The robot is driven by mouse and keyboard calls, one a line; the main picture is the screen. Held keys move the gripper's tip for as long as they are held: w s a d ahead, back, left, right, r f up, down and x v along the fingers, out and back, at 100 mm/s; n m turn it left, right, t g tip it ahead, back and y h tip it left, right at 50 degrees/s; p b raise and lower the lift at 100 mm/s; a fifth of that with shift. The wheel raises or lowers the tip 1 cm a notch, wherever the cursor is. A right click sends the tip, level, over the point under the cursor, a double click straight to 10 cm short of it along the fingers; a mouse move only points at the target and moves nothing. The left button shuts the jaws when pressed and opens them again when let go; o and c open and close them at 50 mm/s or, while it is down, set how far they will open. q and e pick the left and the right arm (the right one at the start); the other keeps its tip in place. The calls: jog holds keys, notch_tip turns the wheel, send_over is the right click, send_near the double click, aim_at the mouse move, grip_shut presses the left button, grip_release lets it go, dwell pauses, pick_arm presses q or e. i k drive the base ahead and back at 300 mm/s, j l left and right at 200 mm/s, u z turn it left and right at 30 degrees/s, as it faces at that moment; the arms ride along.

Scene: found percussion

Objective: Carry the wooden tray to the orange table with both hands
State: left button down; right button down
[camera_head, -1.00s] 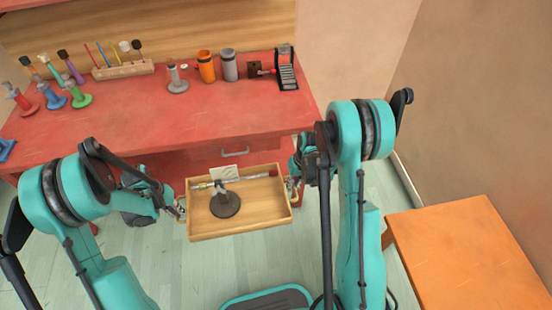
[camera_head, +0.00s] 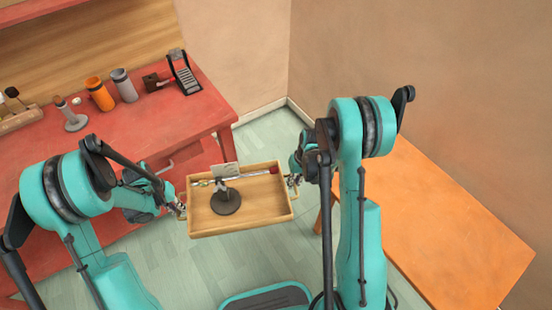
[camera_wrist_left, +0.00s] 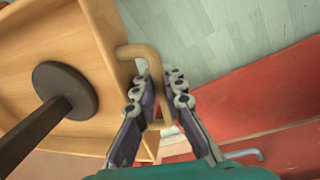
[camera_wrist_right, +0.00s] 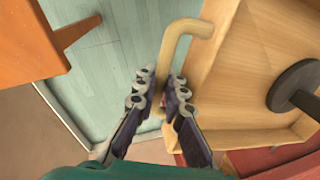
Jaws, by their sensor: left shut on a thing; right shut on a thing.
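The wooden tray (camera_head: 262,222) is held level in the air in front of me, over the floor. My left gripper (camera_head: 180,208) is shut on the tray's left handle, which shows in the left wrist view (camera_wrist_left: 150,62). My right gripper (camera_head: 292,183) is shut on the right handle, seen in the right wrist view (camera_wrist_right: 178,45). The orange table (camera_head: 440,230) is at the right, partly hidden by my right arm.
The red workbench (camera_head: 120,130) is at the left with an orange cup (camera_head: 99,93), a grey cup (camera_head: 124,85) and a black stepped item (camera_head: 184,72). Bare floor (camera_head: 262,140) lies between bench and orange table. Walls stand behind.

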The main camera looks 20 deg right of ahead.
aim_at(428, 214)
jog(key=z, duration=1.3)
jog(key=i+l+z, duration=0.1)
jog(key=z, duration=0.4)
jog(key=i+z, duration=0.2)
jog(key=z, duration=0.3)
jog(key=i, duration=0.7)
